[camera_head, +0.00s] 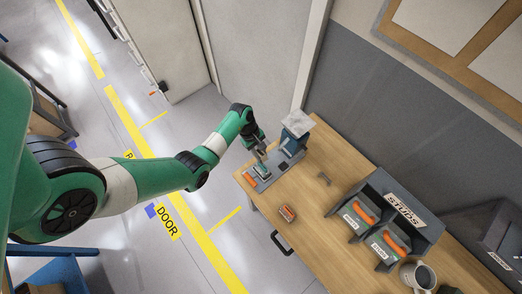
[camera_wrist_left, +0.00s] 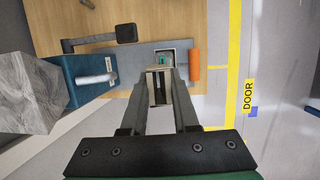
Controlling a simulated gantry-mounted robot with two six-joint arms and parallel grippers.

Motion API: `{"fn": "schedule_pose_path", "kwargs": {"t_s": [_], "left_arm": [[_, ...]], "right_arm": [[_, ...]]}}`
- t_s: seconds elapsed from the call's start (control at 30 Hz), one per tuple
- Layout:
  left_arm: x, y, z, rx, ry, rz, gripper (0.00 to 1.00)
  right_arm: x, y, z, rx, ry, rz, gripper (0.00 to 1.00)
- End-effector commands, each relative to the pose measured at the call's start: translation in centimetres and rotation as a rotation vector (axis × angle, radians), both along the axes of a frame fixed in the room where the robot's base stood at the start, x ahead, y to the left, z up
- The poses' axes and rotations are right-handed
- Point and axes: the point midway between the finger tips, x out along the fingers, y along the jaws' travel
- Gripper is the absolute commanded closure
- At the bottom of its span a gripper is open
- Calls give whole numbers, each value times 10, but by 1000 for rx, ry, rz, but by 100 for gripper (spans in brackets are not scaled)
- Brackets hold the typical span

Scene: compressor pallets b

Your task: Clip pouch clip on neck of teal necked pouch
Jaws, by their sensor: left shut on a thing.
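My left gripper (camera_head: 260,156) is low over the grey fixture plate (camera_wrist_left: 133,66) at the table's left end. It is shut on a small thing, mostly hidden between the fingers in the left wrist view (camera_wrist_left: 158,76). A bit of teal (camera_wrist_left: 162,59) shows just beyond the fingertips, at a square recess in the plate; I cannot tell if it belongs to the held thing. I cannot tell for sure which thing is the pouch clip or the teal neck. My right gripper is not in view.
An orange cylinder (camera_wrist_left: 195,64) lies at the plate's end. A "STUDS" rack (camera_head: 404,209) and a mug (camera_head: 419,276) are to the right.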

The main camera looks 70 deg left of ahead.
Motion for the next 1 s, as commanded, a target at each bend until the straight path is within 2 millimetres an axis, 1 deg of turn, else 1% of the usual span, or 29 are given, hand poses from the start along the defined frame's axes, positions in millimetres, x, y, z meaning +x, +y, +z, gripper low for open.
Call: {"fn": "schedule_pose_path", "kwargs": {"t_s": [0.5,0.7,0.9,1.0], "left_arm": [[0,0,-54,-1,1,1,100],[0,0,-60,0,0,1,100],[0,0,-58,-1,-1,0,100],[0,0,-59,0,-1,-1,100]], "right_arm": [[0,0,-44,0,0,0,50],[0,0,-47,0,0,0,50],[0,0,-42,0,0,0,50],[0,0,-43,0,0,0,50]]}}
